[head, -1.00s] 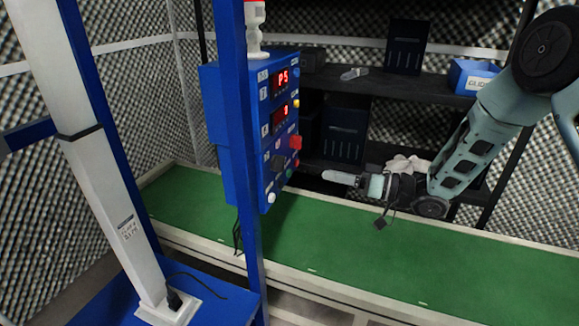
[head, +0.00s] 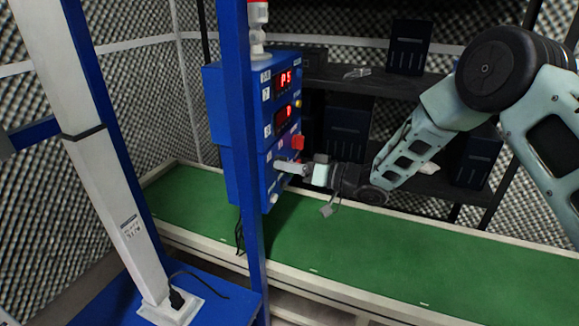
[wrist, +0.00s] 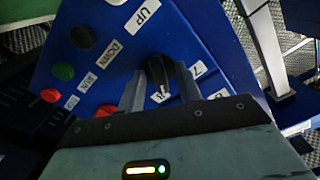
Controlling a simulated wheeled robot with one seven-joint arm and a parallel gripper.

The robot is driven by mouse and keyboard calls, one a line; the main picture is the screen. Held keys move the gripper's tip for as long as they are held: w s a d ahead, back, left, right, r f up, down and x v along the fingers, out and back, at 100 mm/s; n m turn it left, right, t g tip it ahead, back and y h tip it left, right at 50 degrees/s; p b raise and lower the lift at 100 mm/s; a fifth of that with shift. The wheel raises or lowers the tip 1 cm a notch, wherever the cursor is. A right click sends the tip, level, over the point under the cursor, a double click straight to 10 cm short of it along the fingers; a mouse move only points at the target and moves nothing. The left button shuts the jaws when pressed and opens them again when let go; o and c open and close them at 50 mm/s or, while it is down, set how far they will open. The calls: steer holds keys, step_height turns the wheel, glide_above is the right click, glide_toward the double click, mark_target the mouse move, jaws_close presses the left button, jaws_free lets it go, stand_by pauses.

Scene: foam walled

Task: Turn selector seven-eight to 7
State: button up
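The black selector knob (wrist: 159,70) sits on the blue control panel (wrist: 110,20) in the wrist view. Labels lie beside it, and one (wrist: 197,69) appears to read 7, partly covered by a finger. My gripper (wrist: 160,80) has one finger on each side of the knob, with the fingertips at the panel. The fingers are apart; I cannot tell whether they touch the knob. In the head view my gripper (head: 280,167) reaches the right-hand face of the panel (head: 228,110) and hides the selector.
The panel has red displays (head: 284,79), a red button (head: 297,142) and other buttons, including a green one (wrist: 63,71) near my gripper. A blue post (head: 237,170) stands before the panel. The green conveyor (head: 400,255) runs below; dark shelves (head: 380,85) stand behind.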

jaws_close()
steer(key=shift+f+n+b, duration=0.1)
steer(key=shift+n+b, duration=0.3)
steer(key=shift+d+n+b, duration=0.1)
steer(key=shift+n+b, duration=4.45)
steer(key=shift+n, duration=1.05)
jaws_free()
